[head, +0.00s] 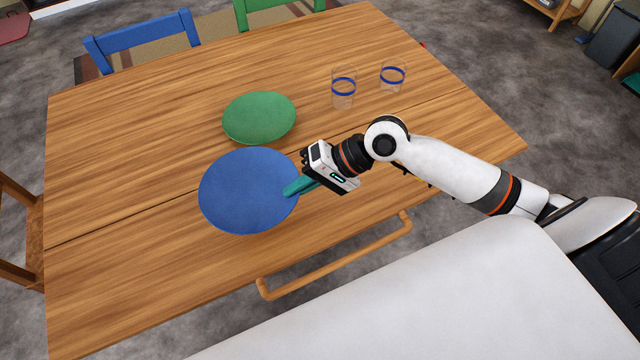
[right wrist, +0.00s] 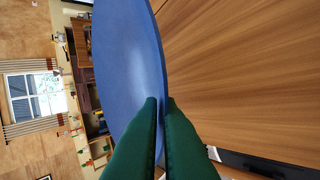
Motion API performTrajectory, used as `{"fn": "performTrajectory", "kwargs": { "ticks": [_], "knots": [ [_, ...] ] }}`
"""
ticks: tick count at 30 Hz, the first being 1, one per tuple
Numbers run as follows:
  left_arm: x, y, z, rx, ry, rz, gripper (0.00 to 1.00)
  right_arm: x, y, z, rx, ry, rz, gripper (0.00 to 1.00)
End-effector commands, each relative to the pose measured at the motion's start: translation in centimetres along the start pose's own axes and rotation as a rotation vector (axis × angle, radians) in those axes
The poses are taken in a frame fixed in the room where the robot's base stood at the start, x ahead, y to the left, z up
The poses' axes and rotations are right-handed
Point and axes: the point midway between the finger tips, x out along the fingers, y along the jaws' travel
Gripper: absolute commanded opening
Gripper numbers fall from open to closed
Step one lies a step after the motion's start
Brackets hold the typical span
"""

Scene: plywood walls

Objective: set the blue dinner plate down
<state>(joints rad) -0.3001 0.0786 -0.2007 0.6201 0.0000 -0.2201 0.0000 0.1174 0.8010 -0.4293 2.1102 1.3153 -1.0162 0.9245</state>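The blue dinner plate (head: 245,192) is over the near part of the wooden table (head: 130,240), face up and roughly level. It also shows in the right wrist view (right wrist: 125,60), seen along its rim. My right gripper (head: 291,188) is at the plate's right edge in the head view. Its two green fingers (right wrist: 162,103) are closed on the rim, one on each face. A finger's width shows on the upper face. I cannot tell whether the plate's underside touches the table or is a little above it. My left gripper is not in view.
A green plate (head: 260,118) lies just behind the blue one. Two clear glasses with blue bands (head: 344,90) (head: 392,75) stand at the back right. A blue chair (head: 143,38) and a green chair (head: 275,8) are at the far side. The table's left part is clear.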

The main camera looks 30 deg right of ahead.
Motion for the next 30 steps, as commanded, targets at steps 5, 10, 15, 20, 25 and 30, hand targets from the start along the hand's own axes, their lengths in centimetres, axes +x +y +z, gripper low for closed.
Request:
{"fn": "performTrajectory", "kwargs": {
  "ticks": [5,10,15,20,25,30],
  "knots": [
    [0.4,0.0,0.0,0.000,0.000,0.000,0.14,2.2,-2.8,0.0,0.007,0.002,0.000,0.00],
    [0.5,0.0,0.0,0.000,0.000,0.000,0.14,3.1,-4.0,0.1,0.002,0.000,0.000,0.00],
    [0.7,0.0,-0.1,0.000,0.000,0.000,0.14,4.4,-5.5,0.1,0.006,0.001,0.000,0.00],
    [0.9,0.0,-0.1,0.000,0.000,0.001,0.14,5.4,-6.8,0.2,0.003,-0.001,0.000,0.00],
    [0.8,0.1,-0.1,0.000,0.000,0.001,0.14,5.4,-6.8,0.2,0.001,-0.001,0.000,0.00],
    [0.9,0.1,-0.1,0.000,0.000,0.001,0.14,5.5,-7.0,0.2,0.002,0.000,-0.002,0.09]
  ]
}}
